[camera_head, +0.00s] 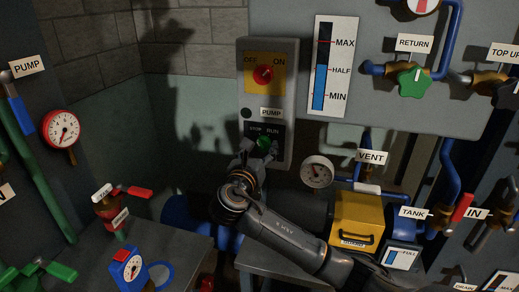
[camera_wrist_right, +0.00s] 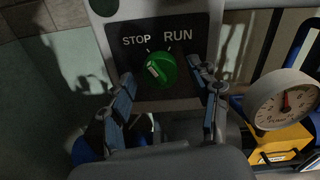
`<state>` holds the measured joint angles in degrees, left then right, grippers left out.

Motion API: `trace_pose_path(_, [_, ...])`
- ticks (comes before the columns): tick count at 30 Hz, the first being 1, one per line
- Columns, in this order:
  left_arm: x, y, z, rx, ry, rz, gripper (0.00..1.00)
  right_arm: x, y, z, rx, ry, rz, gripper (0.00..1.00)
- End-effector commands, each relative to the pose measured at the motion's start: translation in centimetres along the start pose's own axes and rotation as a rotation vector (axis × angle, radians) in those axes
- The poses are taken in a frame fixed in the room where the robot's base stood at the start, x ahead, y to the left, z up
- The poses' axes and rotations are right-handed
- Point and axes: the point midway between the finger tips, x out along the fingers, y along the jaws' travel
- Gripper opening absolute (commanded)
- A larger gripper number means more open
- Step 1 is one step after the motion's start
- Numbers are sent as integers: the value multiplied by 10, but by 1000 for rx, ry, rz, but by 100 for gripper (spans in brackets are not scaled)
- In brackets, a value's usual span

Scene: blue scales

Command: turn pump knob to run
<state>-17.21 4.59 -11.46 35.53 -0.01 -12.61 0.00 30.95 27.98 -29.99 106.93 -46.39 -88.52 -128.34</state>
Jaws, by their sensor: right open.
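The pump knob (camera_wrist_right: 161,70) is green with a white mark, on a black plate (camera_wrist_right: 186,37) lettered STOP and RUN. In the right wrist view its mark points up and left, to the STOP side. The knob also shows small in the head view (camera_head: 264,142), on the grey PUMP box (camera_head: 284,50). My right gripper (camera_wrist_right: 168,84) is open, with one finger left and one right of the knob and a gap on each side. In the head view my right gripper (camera_head: 260,148) is just below and in front of the knob. My left gripper is not in view.
A red OFF/ON switch (camera_head: 263,74) sits above the knob on the same box. A round gauge (camera_head: 317,171) is right of the gripper, with a yellow box (camera_head: 357,218) below it. A level gauge (camera_head: 333,65) and a green RETURN valve (camera_head: 413,83) are at upper right.

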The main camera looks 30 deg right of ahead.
Motion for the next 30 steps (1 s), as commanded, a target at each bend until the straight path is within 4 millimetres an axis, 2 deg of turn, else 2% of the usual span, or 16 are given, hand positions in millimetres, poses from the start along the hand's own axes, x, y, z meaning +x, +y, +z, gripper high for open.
trace_pose_path(2, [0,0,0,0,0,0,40,0,0,0,0,0,0,62])
trace_pose_path(3, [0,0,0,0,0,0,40,0,0,0,0,0,0,57])
trace_pose_path(9, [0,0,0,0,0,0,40,0,0,0,0,0,0,17])
trace_pose_path(11, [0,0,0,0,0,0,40,0,0,0,0,0,0,7])
trace_pose_path(20, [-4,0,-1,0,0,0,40,0,0,1,32,0,0,7])
trace_pose_path(30, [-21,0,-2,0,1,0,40,0,-1,2,244,3,1,7])
